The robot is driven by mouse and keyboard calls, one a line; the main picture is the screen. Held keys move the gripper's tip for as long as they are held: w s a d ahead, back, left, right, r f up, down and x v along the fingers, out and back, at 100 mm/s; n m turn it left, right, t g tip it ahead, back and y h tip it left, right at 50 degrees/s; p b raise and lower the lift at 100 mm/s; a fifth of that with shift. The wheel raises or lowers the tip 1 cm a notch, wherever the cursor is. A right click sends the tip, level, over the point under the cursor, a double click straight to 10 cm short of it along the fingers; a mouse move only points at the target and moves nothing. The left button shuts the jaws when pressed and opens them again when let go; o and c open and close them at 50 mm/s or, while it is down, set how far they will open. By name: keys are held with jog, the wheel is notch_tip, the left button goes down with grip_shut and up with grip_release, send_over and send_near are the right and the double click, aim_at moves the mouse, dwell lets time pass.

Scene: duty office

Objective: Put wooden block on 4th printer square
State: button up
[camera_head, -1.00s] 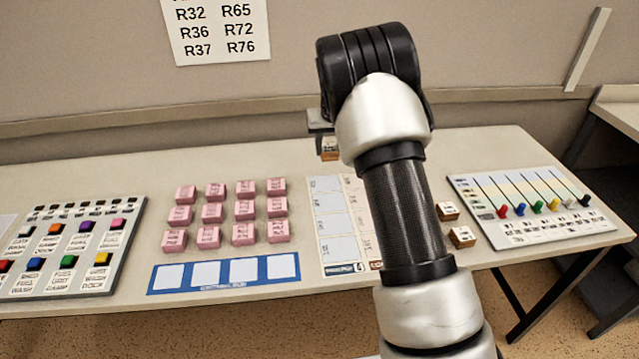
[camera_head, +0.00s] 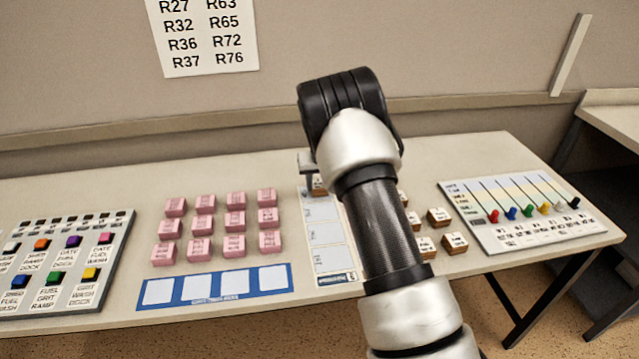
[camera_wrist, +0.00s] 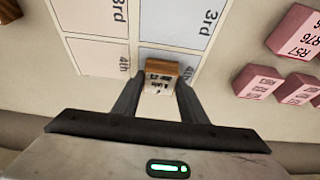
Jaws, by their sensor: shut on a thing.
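My gripper (camera_wrist: 157,90) is shut on a wooden block (camera_wrist: 162,76) with a white printed label. In the wrist view the block covers part of the bluish 4th square (camera_wrist: 186,62); I cannot tell if it touches the sheet. The bluish 3rd square (camera_wrist: 185,22) lies beyond it. A pinkish column with its own 3rd (camera_wrist: 95,15) and 4th (camera_wrist: 98,58) squares runs alongside on the left. In the head view the held block (camera_head: 319,188) is at the far end of the bluish column (camera_head: 328,232), partly hidden by my arm.
Pink blocks (camera_head: 235,222) stand in rows left of the sheet, behind a blue strip with white squares (camera_head: 215,288). Other wooden blocks (camera_head: 438,216) stand right of my arm. A slider board (camera_head: 520,215) and a coloured-button panel (camera_head: 60,262) lie at the sides.

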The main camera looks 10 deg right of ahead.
jog(key=shift+f, duration=0.15)
jog(key=o, duration=1.1)
jog(key=shift+c, duration=0.2)
